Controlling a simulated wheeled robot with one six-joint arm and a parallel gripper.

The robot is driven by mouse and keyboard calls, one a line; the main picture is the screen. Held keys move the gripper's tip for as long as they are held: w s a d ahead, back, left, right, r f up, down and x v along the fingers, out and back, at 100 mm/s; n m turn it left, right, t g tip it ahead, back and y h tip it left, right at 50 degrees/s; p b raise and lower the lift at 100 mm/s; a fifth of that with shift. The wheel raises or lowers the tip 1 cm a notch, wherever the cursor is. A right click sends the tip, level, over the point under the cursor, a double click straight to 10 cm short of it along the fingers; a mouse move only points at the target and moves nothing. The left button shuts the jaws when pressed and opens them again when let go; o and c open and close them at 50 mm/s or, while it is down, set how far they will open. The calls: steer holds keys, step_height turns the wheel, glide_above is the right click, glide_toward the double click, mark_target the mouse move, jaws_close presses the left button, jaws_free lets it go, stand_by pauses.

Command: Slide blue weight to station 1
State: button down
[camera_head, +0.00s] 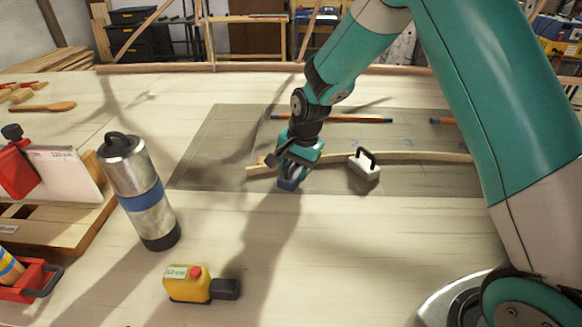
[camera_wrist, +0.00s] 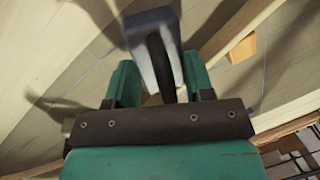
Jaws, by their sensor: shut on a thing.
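My gripper (camera_head: 291,168) is over the left part of the grey mat, shut on the dark handle of the blue weight (camera_head: 288,184). In the wrist view, the weight (camera_wrist: 150,22) shows beyond the two teal fingers, with its handle between them. The gripper hides most of the weight in the head view. A pale bent lath (camera_head: 420,154) runs across the mat, and its left end lies close to the gripper. I cannot tell whether the weight touches the lath. A white weight (camera_head: 366,172) with a dark handle stands at the lath, right of my gripper.
The grey mat (camera_head: 220,150) bears faint blue numbers. Pencils (camera_head: 340,118) lie behind the lath. Red clamps (camera_head: 18,170) and boards are at far left. The table front is mostly clear.

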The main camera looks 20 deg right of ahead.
steer(key=shift+s+d, duration=0.1)
steer(key=shift+d, duration=0.6)
steer(key=shift+c, duration=2.1)
jaws_free()
steer(key=shift+a, duration=0.1)
steer(key=shift+r, duration=0.1)
step_height(320, 180, up, 17)
steer(key=s+d, duration=0.2)
steer(key=shift+s+d+b, duration=0.15)
steer(key=shift+s+b, duration=0.1)
steer(key=shift+b, duration=0.05)
steer(key=s+a+n+y, duration=0.1)
steer(key=s+a+n, duration=0.2)
steer(key=s, duration=0.6)
steer(key=s+a+n+g, duration=0.1)
steer(key=s+a+n, duration=0.2)
steer(key=s+n, duration=0.5)
steer(key=s+a+r+n+y, duration=0.1)
steer(key=s+a+n, duration=0.2)
steer(key=s, duration=0.7)
steer(key=shift+s+a+n+g+y, duration=0.15)
steer(key=shift+s+n+g+y, duration=0.2)
steer(key=shift+n, duration=0.85)
